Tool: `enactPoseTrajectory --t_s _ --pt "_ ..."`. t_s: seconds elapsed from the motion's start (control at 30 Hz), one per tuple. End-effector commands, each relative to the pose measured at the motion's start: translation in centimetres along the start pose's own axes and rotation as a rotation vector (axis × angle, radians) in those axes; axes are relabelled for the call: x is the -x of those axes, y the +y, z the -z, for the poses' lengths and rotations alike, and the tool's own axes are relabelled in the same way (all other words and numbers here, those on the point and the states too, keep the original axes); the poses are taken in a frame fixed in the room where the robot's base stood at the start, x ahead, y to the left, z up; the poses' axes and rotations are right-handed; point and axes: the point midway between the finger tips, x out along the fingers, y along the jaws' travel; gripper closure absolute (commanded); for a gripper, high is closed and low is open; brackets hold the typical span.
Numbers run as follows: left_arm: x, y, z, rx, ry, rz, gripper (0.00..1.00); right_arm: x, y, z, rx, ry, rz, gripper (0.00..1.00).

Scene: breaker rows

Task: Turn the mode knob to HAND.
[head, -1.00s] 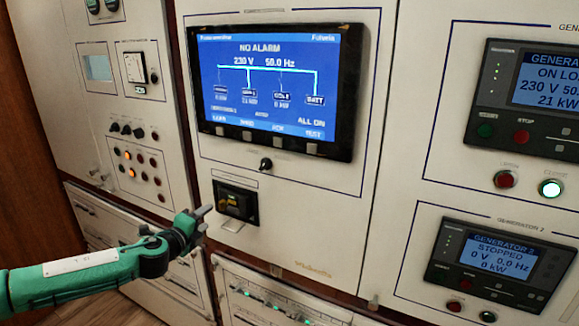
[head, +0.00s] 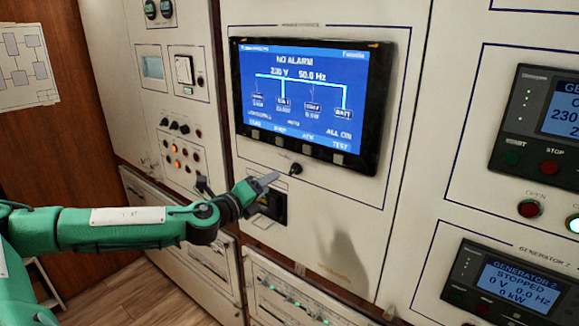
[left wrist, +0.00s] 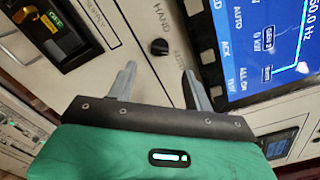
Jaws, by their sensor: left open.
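The mode knob (head: 295,169) is a small black knob on the white panel below the large blue screen. In the left wrist view the knob (left wrist: 159,47) lies ahead of the fingers, with the label HAND beside it. My left gripper (head: 268,180) is open, just left of the knob in the head view. In the left wrist view the open fingers (left wrist: 160,85) point toward the knob, which lies beyond the gap between their tips, apart from them. My right gripper is not in view.
The large screen (head: 308,98) reads NO ALARM. A black breaker (head: 272,205) sits below the knob, partly behind my gripper. Generator panels (head: 505,285) are at the right. A row of indicator buttons (head: 180,158) is at the left. The panel right of the knob is clear.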

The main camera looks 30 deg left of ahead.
Motion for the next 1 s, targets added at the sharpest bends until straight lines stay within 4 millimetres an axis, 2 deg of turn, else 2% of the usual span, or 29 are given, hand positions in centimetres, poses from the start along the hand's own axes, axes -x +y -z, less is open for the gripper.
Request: enactPoseTrajectory --t_s 0.03,0.2,0.6,0.8,1.0 --pt "-0.8 -0.4 -0.2 0.005 -0.001 0.002 0.49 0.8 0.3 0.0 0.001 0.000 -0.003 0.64" --pt "-3.1 -0.4 -0.2 0.004 -0.001 0.001 0.49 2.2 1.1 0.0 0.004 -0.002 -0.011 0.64" --pt "-8.4 -0.2 -0.1 0.001 -0.001 0.000 0.49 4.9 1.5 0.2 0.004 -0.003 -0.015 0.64" --pt "-9.5 -0.1 0.0 0.000 0.001 0.000 0.49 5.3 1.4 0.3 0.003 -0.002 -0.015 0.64" --pt "-9.7 0.0 0.1 0.000 0.001 0.000 0.49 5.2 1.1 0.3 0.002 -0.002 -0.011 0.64"
